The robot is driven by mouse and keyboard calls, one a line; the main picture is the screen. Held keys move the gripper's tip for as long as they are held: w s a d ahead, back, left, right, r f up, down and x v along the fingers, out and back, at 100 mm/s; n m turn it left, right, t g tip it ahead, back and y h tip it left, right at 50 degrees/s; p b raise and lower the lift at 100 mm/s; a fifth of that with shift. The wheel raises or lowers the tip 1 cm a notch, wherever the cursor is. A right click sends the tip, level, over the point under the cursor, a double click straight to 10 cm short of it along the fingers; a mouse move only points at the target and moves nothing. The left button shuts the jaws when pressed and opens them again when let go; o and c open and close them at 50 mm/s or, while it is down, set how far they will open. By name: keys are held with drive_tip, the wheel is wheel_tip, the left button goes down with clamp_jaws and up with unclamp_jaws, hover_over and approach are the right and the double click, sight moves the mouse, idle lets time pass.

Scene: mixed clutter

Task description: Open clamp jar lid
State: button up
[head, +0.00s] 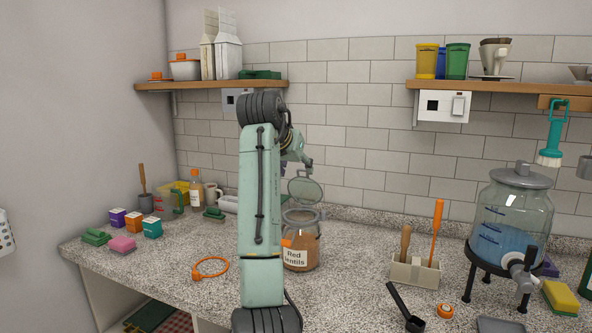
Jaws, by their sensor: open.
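The clamp jar (303,245) stands on the counter just right of my arm. It is clear glass with orange-brown contents and a label reading "Red lentils". My arm hides its left side. Its round, grey-rimmed glass lid (306,191) stands tilted up above the jar's mouth, towards the back. My gripper (302,161) is open, just above the lid's upper edge and partly hidden by my arm. Whether a finger touches the lid I cannot tell.
An orange ring (211,268) lies left of my arm. A utensil holder (415,272) and a black scoop (405,308) are to the right. A drink dispenser (512,225) stands farther right. Small boxes and sponges are at left. Two shelves hang above.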

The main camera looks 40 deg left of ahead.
sight(305, 187)
drive_tip(key=v, duration=1)
drive_tip(key=shift+s, duration=0.2)
drive_tip(key=shift+r, duration=0.1)
drive_tip(key=shift+c, duration=0.2)
